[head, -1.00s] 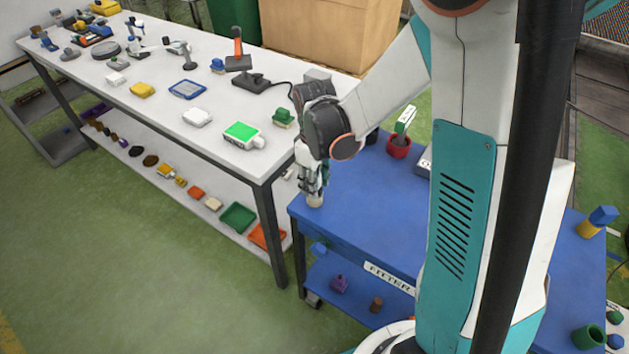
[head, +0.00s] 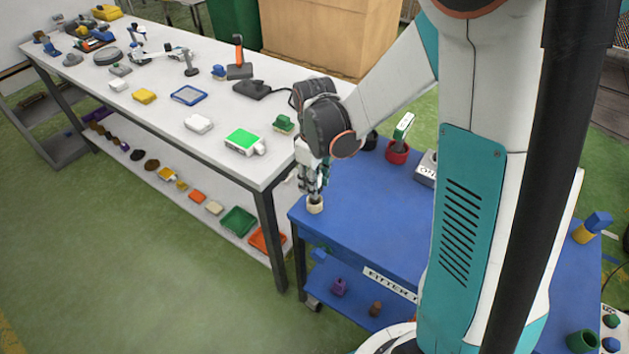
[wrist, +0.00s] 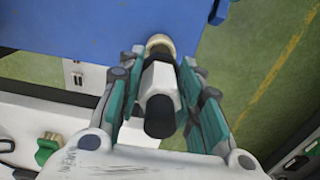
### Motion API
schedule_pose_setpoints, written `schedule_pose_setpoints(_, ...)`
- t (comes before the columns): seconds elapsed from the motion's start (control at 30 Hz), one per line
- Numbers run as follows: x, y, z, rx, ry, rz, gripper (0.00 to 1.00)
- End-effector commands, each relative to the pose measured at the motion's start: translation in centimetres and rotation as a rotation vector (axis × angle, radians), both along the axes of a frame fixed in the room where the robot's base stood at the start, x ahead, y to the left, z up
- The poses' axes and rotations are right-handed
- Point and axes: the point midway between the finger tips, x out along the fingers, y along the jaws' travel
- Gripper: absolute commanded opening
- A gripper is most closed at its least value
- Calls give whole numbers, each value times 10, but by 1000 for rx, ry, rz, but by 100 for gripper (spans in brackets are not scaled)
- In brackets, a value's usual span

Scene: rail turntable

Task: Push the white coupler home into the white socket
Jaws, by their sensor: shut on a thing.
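The white coupler (wrist: 162,76) is a pale, faceted body with a black end (wrist: 159,117) toward the wrist camera. My gripper (wrist: 162,58) is shut on it, with a teal finger on each side. The cream-white socket (head: 315,206) is a short round piece at the left corner of the blue table, directly below my fingertips. In the wrist view, the socket (wrist: 160,40) is at the coupler's far end, in line with it. The coupler is mostly hidden by the fingers in the head view. I cannot tell how deep it sits.
The blue table (head: 380,225) has free room right of the socket. A red pot (head: 397,152) and a grey box (head: 427,167) stand farther back. A long white bench (head: 215,155) with several small items is close on the left. The table's edge is near the socket.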

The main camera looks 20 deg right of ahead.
Motion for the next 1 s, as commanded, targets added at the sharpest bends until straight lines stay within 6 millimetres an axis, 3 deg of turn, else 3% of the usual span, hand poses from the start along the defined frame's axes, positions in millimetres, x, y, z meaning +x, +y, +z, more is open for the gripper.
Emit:
schedule_pose_setpoints(0.7, 0, 0, 30, 0, 0, 0, 4)
schedule_pose_setpoints(1.0, 0, 0, 32, 0, 0, 0, 4)
